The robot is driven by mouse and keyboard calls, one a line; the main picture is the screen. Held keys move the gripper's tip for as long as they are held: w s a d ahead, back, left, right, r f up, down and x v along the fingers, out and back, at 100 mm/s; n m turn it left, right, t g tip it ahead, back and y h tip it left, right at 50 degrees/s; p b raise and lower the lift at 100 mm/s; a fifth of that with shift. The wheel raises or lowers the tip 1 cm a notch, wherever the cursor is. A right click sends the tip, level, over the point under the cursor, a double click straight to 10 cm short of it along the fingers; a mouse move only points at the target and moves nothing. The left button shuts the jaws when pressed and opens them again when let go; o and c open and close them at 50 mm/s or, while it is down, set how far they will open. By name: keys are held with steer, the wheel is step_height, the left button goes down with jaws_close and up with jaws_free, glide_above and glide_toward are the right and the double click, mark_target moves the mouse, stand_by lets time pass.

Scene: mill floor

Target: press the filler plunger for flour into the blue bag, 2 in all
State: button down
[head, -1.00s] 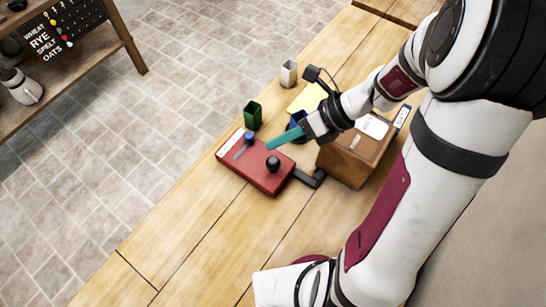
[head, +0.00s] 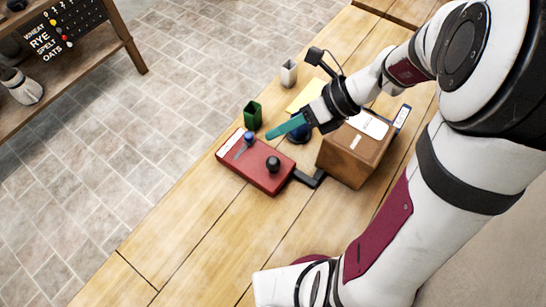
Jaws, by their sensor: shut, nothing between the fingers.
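A red box (head: 251,175) lies on the wooden bench, with a pale label, a blue knob (head: 249,137) by a slot and a black round knob (head: 273,164) on top. Which of these, if either, is the filler plunger I cannot tell. A dark blue container (head: 299,140), likely the blue bag, stands behind the red box, mostly hidden by my gripper; its contents do not show. My gripper (head: 268,136) is shut and empty, its teal fingers pointing left above the box's far edge, apart from both knobs.
A brown box (head: 355,156) with pale labels stands right of the red box, with a black bracket (head: 310,179) between them. A green container (head: 252,115), a grey-white one (head: 289,73) and a yellow sheet (head: 304,97) are farther back.

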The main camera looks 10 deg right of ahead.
glide_toward(270, 161)
steer(key=shift+w+a+f, duration=0.1)
steer(key=shift+a+f, duration=0.35)
steer(key=shift+a, duration=0.4)
steer(key=shift+w+a+f, duration=0.1)
steer(key=shift+a+f, duration=0.35)
steer(key=shift+a, duration=0.4)
steer(key=shift+w+a+f, duration=0.1)
steer(key=shift+a+f, duration=0.35)
steer(key=shift+a, duration=0.45)
steer(key=shift+f, duration=0.1)
steer(key=shift+f, duration=0.3)
steer(key=shift+f, duration=0.9)
stand_by(0.6)
stand_by(0.4)
steer(key=shift+r, duration=1.35)
steer(key=shift+r, duration=2.5)
